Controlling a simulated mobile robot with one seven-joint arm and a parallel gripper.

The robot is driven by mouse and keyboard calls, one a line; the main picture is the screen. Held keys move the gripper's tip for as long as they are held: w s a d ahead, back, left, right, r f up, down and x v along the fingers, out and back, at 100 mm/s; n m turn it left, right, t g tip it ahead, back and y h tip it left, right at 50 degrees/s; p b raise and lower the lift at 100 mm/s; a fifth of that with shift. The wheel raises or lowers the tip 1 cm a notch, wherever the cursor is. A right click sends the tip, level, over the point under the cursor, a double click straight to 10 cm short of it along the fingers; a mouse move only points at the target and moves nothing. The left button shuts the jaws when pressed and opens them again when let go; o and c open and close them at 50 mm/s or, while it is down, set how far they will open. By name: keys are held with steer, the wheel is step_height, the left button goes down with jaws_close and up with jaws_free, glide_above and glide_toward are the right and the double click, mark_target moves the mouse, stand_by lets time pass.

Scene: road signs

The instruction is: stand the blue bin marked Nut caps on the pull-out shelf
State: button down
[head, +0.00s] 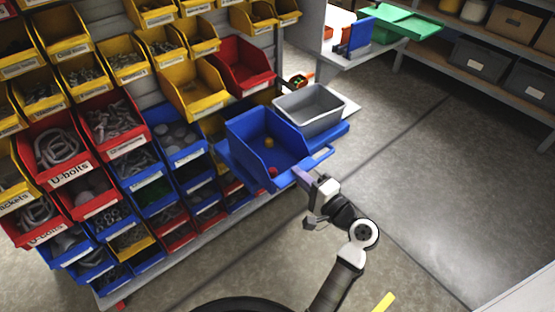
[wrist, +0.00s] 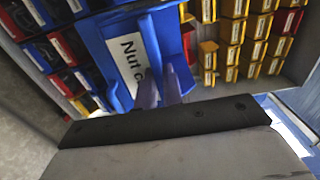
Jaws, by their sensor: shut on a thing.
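The blue bin marked Nut caps (head: 252,132) is in the middle of the head view, upright, with a few small red and yellow caps inside. In the wrist view its white label (wrist: 130,66), partly hidden, reads "Nut c". My gripper (head: 302,177) is shut on the bin's front edge; the fingers (wrist: 160,84) also show against it in the wrist view. The blue pull-out shelf (head: 338,134) shows around and below the bin. I cannot tell whether the bin touches it.
A rack of yellow, red and blue bins (head: 125,120) fills the left. A tape measure (head: 298,82) lies behind the grey bin. The floor (head: 430,180) at right is clear.

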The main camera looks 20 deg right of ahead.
steer(key=p, duration=0.1)
glide_above(277, 168)
steer(key=shift+s+r, duration=0.1)
steer(key=shift+s, duration=0.1)
steer(key=shift+w, duration=0.15)
steer(key=shift+f, duration=1.9)
steer(key=shift+f, duration=0.15)
steer(key=c, duration=1.5)
jaws_free()
steer(key=shift+c, duration=0.2)
